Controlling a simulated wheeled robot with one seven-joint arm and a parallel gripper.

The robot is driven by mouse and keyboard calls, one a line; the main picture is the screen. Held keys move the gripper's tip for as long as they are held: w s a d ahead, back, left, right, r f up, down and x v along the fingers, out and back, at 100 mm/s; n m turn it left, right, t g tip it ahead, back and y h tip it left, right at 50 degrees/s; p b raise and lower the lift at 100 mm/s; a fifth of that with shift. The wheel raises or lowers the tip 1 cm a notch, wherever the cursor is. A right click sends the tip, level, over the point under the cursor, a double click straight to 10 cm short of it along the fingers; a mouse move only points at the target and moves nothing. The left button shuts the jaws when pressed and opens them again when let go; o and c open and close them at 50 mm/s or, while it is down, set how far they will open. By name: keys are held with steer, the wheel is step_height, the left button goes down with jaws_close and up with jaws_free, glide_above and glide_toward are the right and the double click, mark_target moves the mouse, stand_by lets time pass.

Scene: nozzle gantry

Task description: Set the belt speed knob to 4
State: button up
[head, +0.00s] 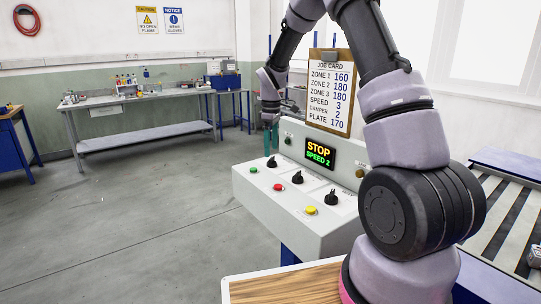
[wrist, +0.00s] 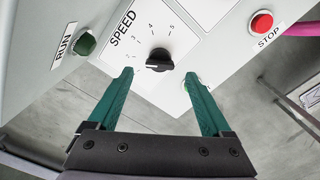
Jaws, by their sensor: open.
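The speed knob (wrist: 158,60) is black with a bar-shaped grip, on a white plate marked SPEED. A light mark shows at the left end of its bar, on the side of the 2; the numbers 2 to 5 arc above it. The display (head: 320,152) reads STOP, SPEED 2. My gripper (wrist: 158,76) is open, its green fingers apart on the left and right of the knob's near side, with nothing between them. In the head view my gripper (head: 271,138) is by the console's far end, above the farthest black knob (head: 272,162). Contact cannot be told.
A job card (head: 330,92) stands behind and lists speed 3. Open floor lies left.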

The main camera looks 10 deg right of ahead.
mark_target(272, 158)
steer(key=shift+f, duration=1.8)
jaws_close()
